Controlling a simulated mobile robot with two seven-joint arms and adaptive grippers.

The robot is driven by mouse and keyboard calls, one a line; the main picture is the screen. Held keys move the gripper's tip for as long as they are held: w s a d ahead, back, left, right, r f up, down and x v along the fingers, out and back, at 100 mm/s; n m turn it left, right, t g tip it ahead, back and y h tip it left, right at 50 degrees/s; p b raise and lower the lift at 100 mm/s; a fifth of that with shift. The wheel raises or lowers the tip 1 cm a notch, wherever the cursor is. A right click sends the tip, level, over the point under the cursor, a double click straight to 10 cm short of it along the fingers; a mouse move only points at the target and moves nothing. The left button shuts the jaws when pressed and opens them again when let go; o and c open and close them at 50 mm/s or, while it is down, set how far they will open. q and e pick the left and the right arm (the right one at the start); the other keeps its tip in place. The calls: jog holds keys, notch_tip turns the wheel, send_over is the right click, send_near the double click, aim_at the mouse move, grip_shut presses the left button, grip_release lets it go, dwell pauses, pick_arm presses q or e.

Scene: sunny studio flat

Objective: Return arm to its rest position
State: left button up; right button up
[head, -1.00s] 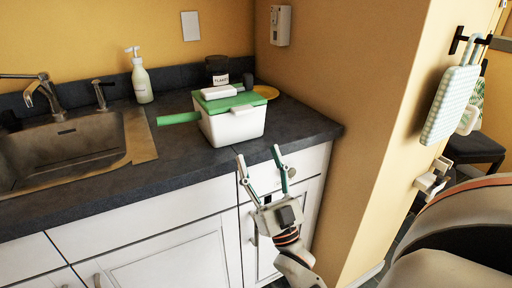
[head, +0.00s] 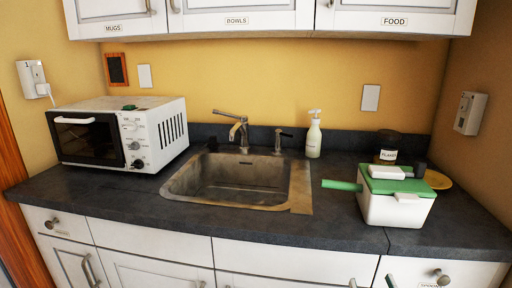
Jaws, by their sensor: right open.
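My right gripper (head: 371,283) shows only by its two fingertips at the bottom edge of the head view. The tips are spread apart with nothing between them, in front of the white cabinet fronts and below the counter edge. The rest of that gripper and its arm is out of the picture. My left gripper is not in view.
A dark counter (head: 335,228) holds a white microwave (head: 173,137), a sink (head: 235,180), a soap bottle (head: 313,138) and a white box with a green lid (head: 393,211). A dark jar (head: 388,143) stands behind the box. Labelled wall cabinets (head: 240,20) hang above.

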pick_arm(q)
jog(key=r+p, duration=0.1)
jog(key=p, duration=0.1)
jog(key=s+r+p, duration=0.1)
jog(key=p, duration=0.2)
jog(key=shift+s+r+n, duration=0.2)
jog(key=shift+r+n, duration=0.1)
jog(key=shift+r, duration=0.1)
pick_arm(e)
jog(key=s+a+f+n+g+y, duration=0.1)
jog(key=s+a+f+g, duration=0.4)
jog(key=s+f, duration=0.5)
jog(key=s+a+f+n+g+y, duration=0.2)
jog(key=s+a+f+g, duration=0.3)
jog(key=s+f, duration=0.5)
jog(key=shift+a+n+g, duration=0.3)
jog(key=shift+a+g, duration=0.1)
jog(key=shift+g, duration=0.1)
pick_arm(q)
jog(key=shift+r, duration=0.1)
pick_arm(e)
jog(key=shift+w, duration=0.1)
